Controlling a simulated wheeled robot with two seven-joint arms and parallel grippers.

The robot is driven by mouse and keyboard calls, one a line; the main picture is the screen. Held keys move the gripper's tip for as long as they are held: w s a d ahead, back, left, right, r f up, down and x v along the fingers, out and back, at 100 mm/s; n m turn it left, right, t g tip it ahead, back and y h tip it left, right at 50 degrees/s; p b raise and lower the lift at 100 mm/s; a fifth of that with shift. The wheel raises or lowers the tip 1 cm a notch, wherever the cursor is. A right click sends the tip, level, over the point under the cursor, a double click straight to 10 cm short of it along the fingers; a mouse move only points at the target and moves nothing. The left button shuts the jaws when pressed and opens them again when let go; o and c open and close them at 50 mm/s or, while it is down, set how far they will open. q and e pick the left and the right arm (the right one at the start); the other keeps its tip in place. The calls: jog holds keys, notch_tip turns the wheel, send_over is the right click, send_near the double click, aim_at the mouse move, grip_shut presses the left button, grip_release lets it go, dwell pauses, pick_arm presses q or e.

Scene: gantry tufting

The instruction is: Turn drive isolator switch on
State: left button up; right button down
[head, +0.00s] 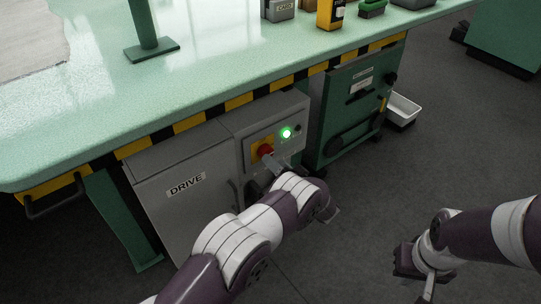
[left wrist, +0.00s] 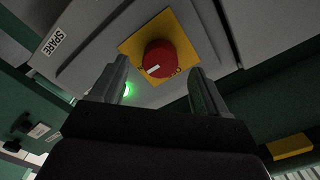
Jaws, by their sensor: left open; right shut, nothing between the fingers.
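The drive isolator switch (head: 264,150) is a red knob on a yellow plate, on the front of the grey DRIVE cabinet (head: 160,205). In the left wrist view the red knob (left wrist: 165,54) carries a short white mark. My left gripper (head: 273,163) is open in front of the switch. In the left wrist view its fingers (left wrist: 158,66) stand on either side of the knob, with gaps visible; contact cannot be told. A green lamp (head: 286,133) beside the switch is lit. My right gripper (head: 428,287) is shut and empty, low at the right, away from the cabinet.
The green tabletop (head: 215,75) with a yellow-black striped edge overhangs the cabinet. A green unit (head: 340,130) with dark handles stands just right of it, with a white bin (head: 403,109) beyond.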

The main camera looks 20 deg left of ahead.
pick_arm(q)
jog(key=p+v, duration=0.1)
jog(key=v, duration=0.8)
jog(key=shift+p, duration=0.4)
